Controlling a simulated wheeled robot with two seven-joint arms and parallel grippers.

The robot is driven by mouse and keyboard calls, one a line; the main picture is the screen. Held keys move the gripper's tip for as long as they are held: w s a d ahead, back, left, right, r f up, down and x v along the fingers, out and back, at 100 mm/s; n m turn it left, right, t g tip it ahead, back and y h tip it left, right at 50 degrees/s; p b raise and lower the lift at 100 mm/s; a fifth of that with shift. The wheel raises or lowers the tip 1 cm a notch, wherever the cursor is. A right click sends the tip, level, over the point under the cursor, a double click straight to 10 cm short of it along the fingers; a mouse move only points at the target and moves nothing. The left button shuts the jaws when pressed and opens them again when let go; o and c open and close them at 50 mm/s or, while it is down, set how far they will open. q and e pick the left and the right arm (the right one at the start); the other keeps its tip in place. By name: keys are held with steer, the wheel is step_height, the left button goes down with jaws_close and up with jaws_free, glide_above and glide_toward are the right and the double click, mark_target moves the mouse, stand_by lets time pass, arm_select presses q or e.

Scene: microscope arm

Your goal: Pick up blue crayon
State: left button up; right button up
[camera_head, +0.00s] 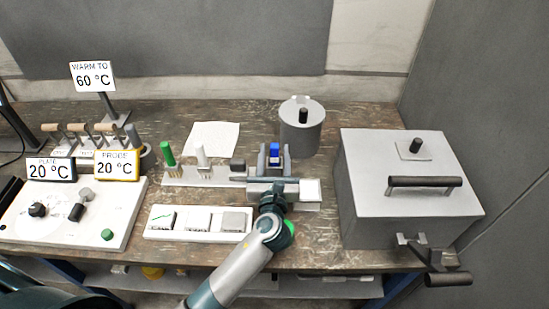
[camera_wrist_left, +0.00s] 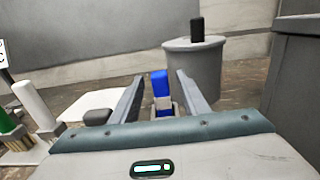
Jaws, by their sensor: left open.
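The blue crayon (camera_head: 274,150) stands upright at the right end of the pale rack (camera_head: 215,176). In the left wrist view the blue crayon (camera_wrist_left: 160,92) has a pale band around its middle and stands between my fingers. My left gripper (camera_head: 274,158) is open, with one finger on each side of the crayon. In the left wrist view a gap shows between the crayon and each finger of the left gripper (camera_wrist_left: 161,90). The crayon's lower end is partly hidden by my gripper body. My right gripper does not show.
A green crayon (camera_head: 167,153) and a white crayon (camera_head: 200,155) stand in the rack, left of a dark block (camera_head: 238,165). A lidded grey pot (camera_head: 302,128) stands close behind right. A large grey box (camera_head: 409,190) is at right. A tray (camera_head: 198,235) lies in front.

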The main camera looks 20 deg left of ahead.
arm_select(q)
jaws_close()
steer(key=shift+r, duration=0.1)
steer(key=shift+r, duration=0.55)
steer(key=r, duration=0.1)
steer(key=d+r, duration=0.1)
steer(key=r, duration=0.1)
steer(key=shift+r+b, duration=0.1)
steer(key=shift+b, duration=0.2)
steer(key=s+d+r+b, duration=0.2)
steer(key=d+r, duration=0.4)
steer(key=d, duration=0.4)
steer(key=shift+s+r, duration=0.3)
steer(key=shift+s, duration=0.3)
